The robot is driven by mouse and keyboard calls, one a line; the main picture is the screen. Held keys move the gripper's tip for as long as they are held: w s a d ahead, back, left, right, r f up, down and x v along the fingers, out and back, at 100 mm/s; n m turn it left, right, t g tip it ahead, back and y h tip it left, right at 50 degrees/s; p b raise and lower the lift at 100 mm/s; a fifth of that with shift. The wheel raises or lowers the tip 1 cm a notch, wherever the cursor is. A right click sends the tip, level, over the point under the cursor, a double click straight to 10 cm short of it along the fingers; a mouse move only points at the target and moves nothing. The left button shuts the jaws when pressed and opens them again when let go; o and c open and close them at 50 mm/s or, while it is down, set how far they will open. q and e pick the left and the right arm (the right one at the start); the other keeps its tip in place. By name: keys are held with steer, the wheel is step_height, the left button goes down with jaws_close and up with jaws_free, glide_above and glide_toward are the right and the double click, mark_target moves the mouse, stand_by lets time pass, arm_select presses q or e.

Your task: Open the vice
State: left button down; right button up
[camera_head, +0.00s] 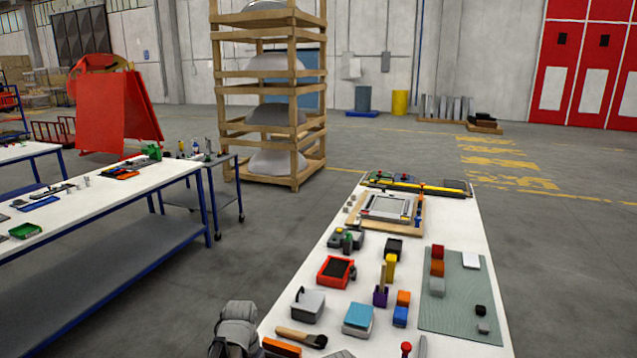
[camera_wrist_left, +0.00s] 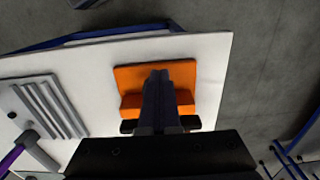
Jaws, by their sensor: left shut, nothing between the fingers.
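An orange stepped object (camera_wrist_left: 186,75) with a flat plate lies near the edge of the white table in the left wrist view. It may be the vice, but its jaws and handle cannot be made out. My left gripper (camera_wrist_left: 158,78) is shut and empty, its fingers over the middle of the orange object and hiding part of it. I cannot tell whether they touch. In the head view an orange piece (camera_head: 281,347) shows at the table's near left edge, cut off by the frame, beside my grey left arm. My right gripper is not in view.
The white table (camera_head: 460,220) holds a red-framed box (camera_head: 336,271), a grey box (camera_head: 308,305), a brush (camera_head: 302,337) and a green mat (camera_head: 462,300) with small blocks. A grey grooved block (camera_wrist_left: 45,105) lies left of the orange object. A second workbench (camera_head: 110,190) stands left.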

arm_select(q)
steer(key=shift+s+d, duration=0.2)
steer(key=shift+d, duration=0.9)
stand_by(0.3)
steer(key=shift+s, duration=0.1)
steer(key=shift+s, duration=0.3)
step_height(320, 180, up, 6)
steer(key=p, duration=0.6)
